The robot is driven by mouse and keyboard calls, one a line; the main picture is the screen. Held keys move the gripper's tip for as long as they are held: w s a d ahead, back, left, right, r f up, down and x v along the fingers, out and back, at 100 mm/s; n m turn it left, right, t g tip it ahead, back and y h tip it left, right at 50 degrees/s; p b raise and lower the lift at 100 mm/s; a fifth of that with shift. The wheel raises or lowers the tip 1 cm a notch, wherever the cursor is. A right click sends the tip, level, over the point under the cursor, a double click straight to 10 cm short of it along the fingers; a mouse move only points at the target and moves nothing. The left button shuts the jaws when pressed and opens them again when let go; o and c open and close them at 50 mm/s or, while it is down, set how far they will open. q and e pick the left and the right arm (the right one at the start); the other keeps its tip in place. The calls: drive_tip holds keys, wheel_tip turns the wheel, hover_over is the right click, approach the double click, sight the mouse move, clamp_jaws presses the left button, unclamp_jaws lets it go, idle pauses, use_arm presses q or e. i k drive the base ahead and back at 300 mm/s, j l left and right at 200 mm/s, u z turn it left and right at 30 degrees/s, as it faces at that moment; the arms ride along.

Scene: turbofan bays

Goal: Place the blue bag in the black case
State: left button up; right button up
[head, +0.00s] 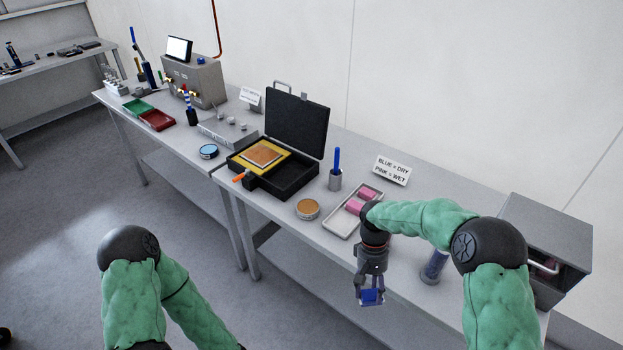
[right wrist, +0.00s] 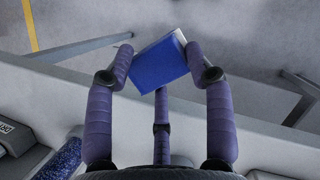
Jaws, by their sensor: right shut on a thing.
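The blue bag (head: 371,296) is a small blue packet held in my right gripper (head: 370,290), near the front edge of the bench. In the right wrist view the blue bag (right wrist: 160,64) sits tilted between the fingertips of the right gripper (right wrist: 160,68), with the floor beyond it. The black case (head: 288,180) stands open on the bench, left of the right gripper, its lid raised at the back. A yellow-framed copper-coloured plate (head: 262,155) fills its left part; its right part shows a dark, empty-looking recess. My left arm shows at lower left, but its gripper is out of view.
A tray with pink bags (head: 354,209) lies between the case and my right arm. A round tin (head: 307,209), a holder with a blue pen (head: 336,171) and a sign (head: 391,170) are nearby. A grey box (head: 545,240) stands at the right end.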

sight(288, 178)
drive_tip(key=i+j+z, duration=0.15)
drive_tip(key=j+z, duration=0.2)
drive_tip(key=z, duration=0.15)
drive_tip(key=i+j+z, duration=0.2)
drive_tip(key=j, duration=0.45)
drive_tip(key=j+z, duration=0.2)
drive_tip(key=j, duration=0.5)
